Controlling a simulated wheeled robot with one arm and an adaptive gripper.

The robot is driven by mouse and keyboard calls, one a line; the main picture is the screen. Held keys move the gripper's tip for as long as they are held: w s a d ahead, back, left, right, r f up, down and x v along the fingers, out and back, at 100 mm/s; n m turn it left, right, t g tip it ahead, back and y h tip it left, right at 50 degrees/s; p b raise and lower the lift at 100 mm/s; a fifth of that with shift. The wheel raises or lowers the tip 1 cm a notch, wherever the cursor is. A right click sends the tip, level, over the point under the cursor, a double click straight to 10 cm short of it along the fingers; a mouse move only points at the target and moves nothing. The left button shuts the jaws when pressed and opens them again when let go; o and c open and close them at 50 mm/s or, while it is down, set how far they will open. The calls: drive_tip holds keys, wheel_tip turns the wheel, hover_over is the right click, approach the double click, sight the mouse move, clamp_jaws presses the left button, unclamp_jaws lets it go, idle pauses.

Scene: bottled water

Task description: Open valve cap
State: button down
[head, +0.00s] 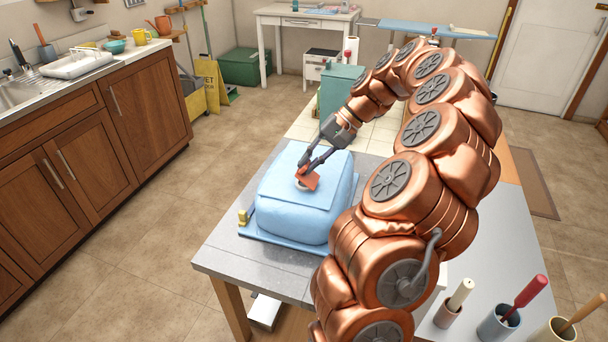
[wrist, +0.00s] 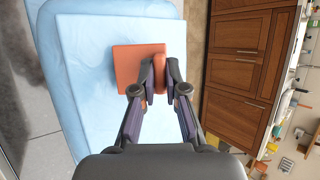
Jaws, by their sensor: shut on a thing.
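A light blue water container (head: 284,207) sits on a grey table. It also fills the left and middle of the wrist view (wrist: 85,75). An orange square valve cap (head: 308,179) is on its top, tilted, with a small pale round part visible under it. In the wrist view the cap shows as a flat orange square (wrist: 132,60) with a thicker orange piece at its right edge. My gripper (head: 303,168) reaches down over the container top. In the wrist view its fingertips (wrist: 160,78) are closed around that thicker piece. The underside of the cap is mostly hidden.
The grey table (head: 240,262) has bare room in front of the container. Cups with handled tools (head: 500,322) stand at the front right. A wooden kitchen counter (head: 95,165) with a sink is at the left, across open floor. A teal box (head: 336,95) stands behind.

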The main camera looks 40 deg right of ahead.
drive_tip(key=shift+s+d+r+n+t+y+b, duration=0.1)
drive_tip(key=shift+s+d+n+t+y+b, duration=0.1)
drive_tip(key=shift+s+t+y+b, duration=0.35)
drive_tip(key=shift+d+n+t+y+b, duration=0.1)
drive_tip(key=shift+d+t+y+b, duration=0.2)
drive_tip(key=shift+b, duration=0.5)
drive_tip(key=shift+t, duration=0.25)
drive_tip(key=c, duration=1.2)
unclamp_jaws()
drive_tip(key=shift+s, duration=0.1)
drive_tip(key=v, duration=0.7)
drive_tip(key=shift+r, duration=0.25)
drive_tip(key=shift+o, duration=0.3)
drive_tip(key=shift+d, duration=0.1)
